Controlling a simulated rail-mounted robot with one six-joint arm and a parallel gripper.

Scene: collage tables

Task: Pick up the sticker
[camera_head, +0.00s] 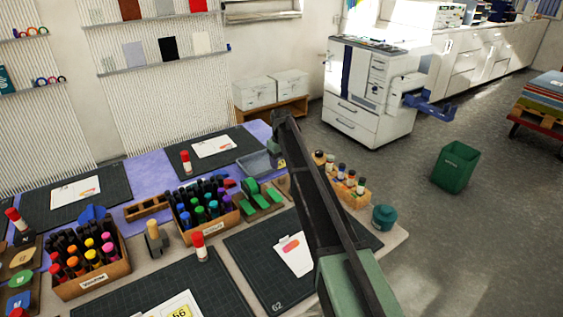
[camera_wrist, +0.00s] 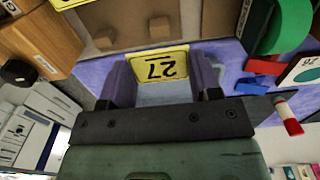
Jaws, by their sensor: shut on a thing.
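The sticker (camera_wrist: 161,66) is a yellow piece with a black border and the number 27, upside down in the wrist view. It sits between the two fingers of my gripper (camera_wrist: 163,78), which are shut on it. In the head view, my gripper (camera_head: 278,150) is at the back right of the table, beside a grey-blue tray (camera_head: 254,165). A small yellow patch of the sticker (camera_head: 281,163) shows just below the gripper there. My arm hides part of the table in front.
Boxes of coloured markers (camera_head: 207,209) and (camera_head: 92,264) stand left of my arm. A wooden rack of small bottles (camera_head: 350,190) and a teal jar (camera_head: 384,217) are close on its right. Green tools (camera_head: 262,199) lie beside the tray. A dark cutting mat (camera_head: 255,262) is in front.

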